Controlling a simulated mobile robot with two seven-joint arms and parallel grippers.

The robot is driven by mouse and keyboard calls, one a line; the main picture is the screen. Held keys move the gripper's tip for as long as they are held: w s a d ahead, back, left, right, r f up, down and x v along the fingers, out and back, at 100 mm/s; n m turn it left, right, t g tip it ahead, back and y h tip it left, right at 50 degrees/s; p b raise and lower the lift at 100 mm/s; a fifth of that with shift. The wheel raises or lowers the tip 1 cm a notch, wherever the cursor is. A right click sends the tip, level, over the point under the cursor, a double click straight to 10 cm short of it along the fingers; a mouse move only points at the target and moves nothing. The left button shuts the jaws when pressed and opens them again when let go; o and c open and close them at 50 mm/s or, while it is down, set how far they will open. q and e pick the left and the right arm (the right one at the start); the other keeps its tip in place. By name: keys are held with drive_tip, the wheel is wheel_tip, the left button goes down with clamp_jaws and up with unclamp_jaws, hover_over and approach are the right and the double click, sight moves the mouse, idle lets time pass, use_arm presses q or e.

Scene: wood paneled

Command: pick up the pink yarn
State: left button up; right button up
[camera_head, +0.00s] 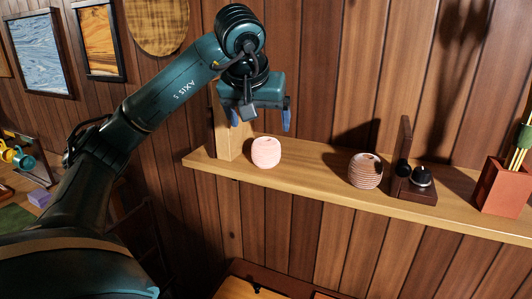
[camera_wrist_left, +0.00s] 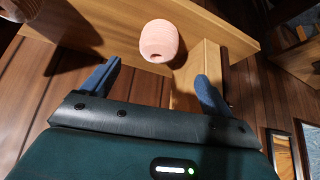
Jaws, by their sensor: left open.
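The pink yarn (camera_head: 266,152) is a small, pale pink rounded ball standing on a wooden wall shelf (camera_head: 323,183), near its left end. It also shows in the left wrist view (camera_wrist_left: 160,40), just beyond and between the fingertips. My left gripper (camera_head: 261,121) has its two blue fingers spread apart and pointing down above the yarn. In the left wrist view the open jaws (camera_wrist_left: 157,70) are empty, with a gap between them and the yarn. My right gripper is in neither view.
A wooden bracket (camera_head: 228,120) rises from the shelf just left of the yarn. To the right stand a striped pinkish-brown ball (camera_head: 365,171), a dark wooden stand (camera_head: 413,190) with a black knob, and a reddish planter (camera_head: 503,186). Bare shelf lies between the yarn and the striped ball.

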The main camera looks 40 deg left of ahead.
sight(267, 149)
use_arm(q)
drive_tip(key=x, duration=1.1)
drive_tip(key=shift+w+f+p, duration=0.15)
drive_tip(key=shift+f+p, duration=0.15)
drive_tip(key=shift+f, duration=0.05)
drive_tip(key=shift+c, duration=0.6)
drive_tip(key=c, duration=1)
drive_tip(key=shift+o, duration=0.2)
